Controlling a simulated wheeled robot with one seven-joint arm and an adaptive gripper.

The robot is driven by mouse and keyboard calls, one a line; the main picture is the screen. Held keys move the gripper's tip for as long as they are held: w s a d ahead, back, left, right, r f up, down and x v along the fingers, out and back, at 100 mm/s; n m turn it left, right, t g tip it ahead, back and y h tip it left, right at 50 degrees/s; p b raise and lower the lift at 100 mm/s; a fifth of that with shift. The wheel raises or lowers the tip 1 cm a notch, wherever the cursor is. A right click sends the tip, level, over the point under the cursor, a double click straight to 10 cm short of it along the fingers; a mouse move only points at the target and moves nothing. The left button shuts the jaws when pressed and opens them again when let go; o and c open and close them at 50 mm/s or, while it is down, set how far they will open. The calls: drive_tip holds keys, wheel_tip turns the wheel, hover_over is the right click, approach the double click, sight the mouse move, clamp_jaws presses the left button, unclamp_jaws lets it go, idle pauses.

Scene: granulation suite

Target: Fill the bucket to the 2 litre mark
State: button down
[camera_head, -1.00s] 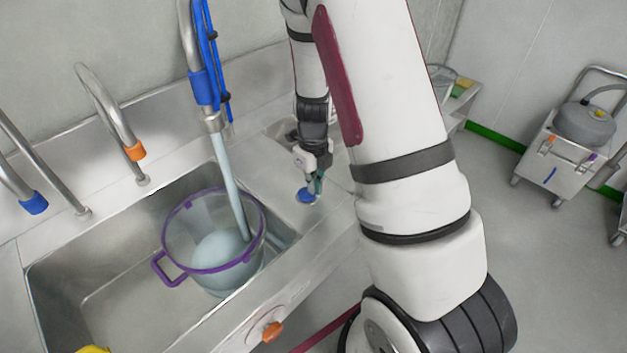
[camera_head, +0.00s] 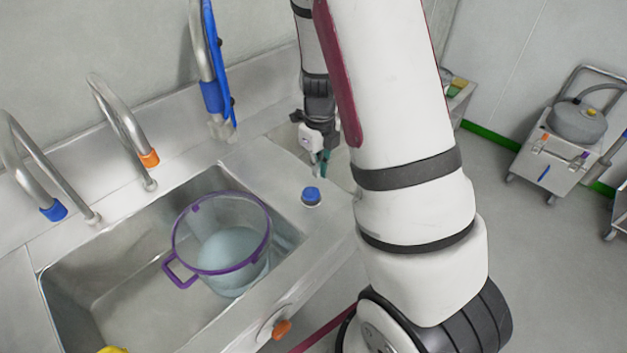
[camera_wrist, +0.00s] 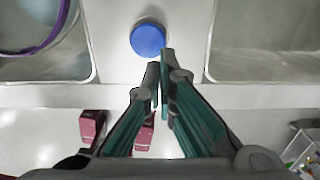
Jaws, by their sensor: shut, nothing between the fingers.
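The clear bucket (camera_head: 232,277) with a purple rim and handle stands in the sink basin, with pale liquid in its lower part. Its purple rim (camera_wrist: 38,45) shows at the left of the wrist view. The blue-marked spout (camera_head: 222,128) hangs above and behind the bucket, and no stream shows from it. A blue round knob (camera_head: 311,196) sits on the deck right of the basin; it also shows in the wrist view (camera_wrist: 148,38). My gripper (camera_head: 319,172) is shut and empty, just above and behind the knob, apart from it. I cannot read any volume mark on the bucket.
An orange-tipped spout (camera_head: 149,158) and a blue-tipped spout (camera_head: 54,210) stand to the left along the basin's back. An orange knob (camera_head: 281,329) is on the sink's front. A wheeled cart (camera_head: 550,160) stands far right on open floor.

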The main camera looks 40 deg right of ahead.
wheel_tip(320, 180, up, 7)
idle(0.3)
drive_tip(key=shift+w+f, duration=0.1)
drive_tip(key=shift+a, duration=0.1)
drive_tip(key=s+a+r+n+t+y, duration=0.1)
drive_tip(key=s+a+r+n+t, duration=0.3)
drive_tip(key=a+r+n, duration=0.8)
drive_tip(key=s+a+r+n, duration=0.1)
drive_tip(key=s+r+n, duration=0.2)
drive_tip(key=n, duration=0.4)
drive_tip(key=s+a+r+n+t, duration=0.1)
drive_tip(key=s+r+n, duration=0.2)
drive_tip(key=s+n, duration=0.3)
drive_tip(key=s+a+r+n+h, duration=0.1)
drive_tip(key=s+r+n, duration=0.2)
drive_tip(key=n, duration=0.5)
drive_tip(key=shift+s+a+n, duration=0.4)
drive_tip(key=shift+s, duration=0.45)
